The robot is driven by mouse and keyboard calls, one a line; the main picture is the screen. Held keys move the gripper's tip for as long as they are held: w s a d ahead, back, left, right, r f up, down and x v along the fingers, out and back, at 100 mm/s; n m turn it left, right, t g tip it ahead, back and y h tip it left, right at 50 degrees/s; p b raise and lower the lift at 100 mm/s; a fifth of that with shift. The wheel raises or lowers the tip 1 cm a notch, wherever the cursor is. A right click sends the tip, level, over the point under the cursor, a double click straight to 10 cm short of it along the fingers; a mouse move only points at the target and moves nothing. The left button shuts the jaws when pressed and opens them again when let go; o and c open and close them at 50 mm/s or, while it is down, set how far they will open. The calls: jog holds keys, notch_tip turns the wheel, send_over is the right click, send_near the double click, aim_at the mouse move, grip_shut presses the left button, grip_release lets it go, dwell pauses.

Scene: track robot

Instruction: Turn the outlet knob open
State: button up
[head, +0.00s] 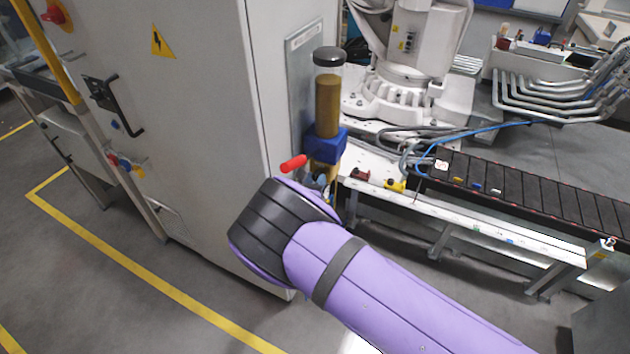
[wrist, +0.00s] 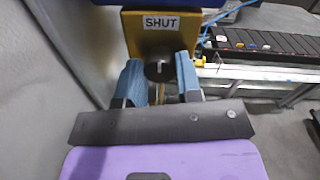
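The outlet knob (wrist: 158,70) is a dark round piece with a slot on the front of a brass block (wrist: 135,35). A white label (wrist: 162,22) above the knob reads SHUT. My gripper (wrist: 162,72) has its two blue fingers apart, one on each side of the knob; I cannot tell whether either touches it. In the head view the block hangs below a blue body (head: 325,145) and an upright clear cylinder (head: 327,105) with brown contents. My gripper (head: 322,184) is mostly hidden there behind my purple arm, as is the knob.
A red handle (head: 293,164) sticks out left of the blue body. A grey cabinet (head: 200,130) stands close on the left. A conveyor (head: 535,195) and a white robot base (head: 405,90) lie to the right and behind. Floor at the lower left is free.

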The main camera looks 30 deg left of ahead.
jog(key=shift+m, duration=0.4)
jog(key=m, duration=0.8)
jog(key=shift+f+m, duration=0.1)
jog(key=shift+m, duration=0.3)
jog(key=m, duration=0.4)
jog(key=shift+h, duration=0.3)
jog(key=shift+m, duration=2.3)
jog(key=o, duration=0.9)
jog(key=shift+o, duration=0.2)
jog(key=shift+s, duration=0.1)
